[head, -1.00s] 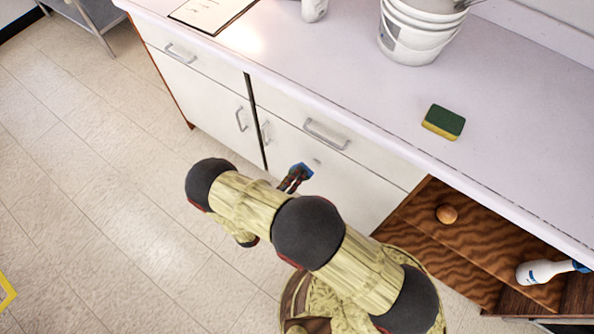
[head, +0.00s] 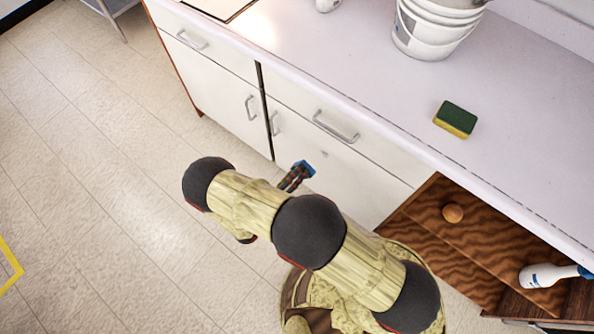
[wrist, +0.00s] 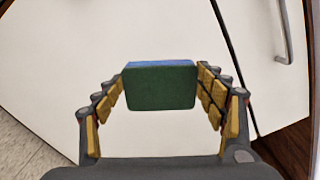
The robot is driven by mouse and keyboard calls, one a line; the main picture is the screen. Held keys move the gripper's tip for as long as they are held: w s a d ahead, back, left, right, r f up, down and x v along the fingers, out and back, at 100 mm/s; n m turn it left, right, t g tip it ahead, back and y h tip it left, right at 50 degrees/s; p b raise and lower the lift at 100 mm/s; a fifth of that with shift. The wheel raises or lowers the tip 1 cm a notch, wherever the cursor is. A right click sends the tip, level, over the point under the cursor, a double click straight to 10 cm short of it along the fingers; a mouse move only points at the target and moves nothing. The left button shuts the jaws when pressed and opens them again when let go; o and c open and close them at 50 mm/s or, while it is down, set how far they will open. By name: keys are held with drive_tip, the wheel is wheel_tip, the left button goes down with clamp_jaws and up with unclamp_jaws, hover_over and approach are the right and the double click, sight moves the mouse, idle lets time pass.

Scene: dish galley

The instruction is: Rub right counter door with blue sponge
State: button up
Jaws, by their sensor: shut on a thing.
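The right counter door (head: 345,185) is the white panel below a drawer, right of the dark gap; its handle (head: 274,124) is near its left edge. The door is closed. My gripper (head: 298,174) is shut on the blue sponge (head: 306,167) in front of this door. In the wrist view, the sponge (wrist: 160,88) sits between the two fingers, with a green face towards me and a blue far layer. White panel (wrist: 90,45) lies just behind it. I cannot tell whether the sponge touches the door. My arm hides the door's lower part.
A green and yellow sponge (head: 455,119) and a white bucket (head: 425,32) stand on the counter top (head: 360,65). The floor (head: 110,190) at left is clear.

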idle(0.3)
drive_tip(key=x, duration=0.6)
drive_tip(key=shift+w+d, duration=0.2)
drive_tip(key=shift+w, duration=0.15)
drive_tip(key=shift+x, duration=1)
idle(0.8)
drive_tip(key=shift+s+d+p, duration=0.25)
drive_tip(key=shift+s+d, duration=0.35)
drive_tip(key=shift+d, duration=0.2)
drive_tip(key=shift+s+d+p, duration=0.2)
drive_tip(key=shift+s+d, duration=0.4)
drive_tip(key=shift+d, duration=0.3)
drive_tip(key=shift+w, duration=0.1)
drive_tip(key=shift+w+a+b, duration=0.35)
drive_tip(key=shift+w+a, duration=0.25)
drive_tip(key=shift+a, duration=0.25)
drive_tip(key=shift+w+a+b, duration=0.3)
drive_tip(key=shift+w+a, duration=0.3)
drive_tip(key=shift+a, duration=0.25)
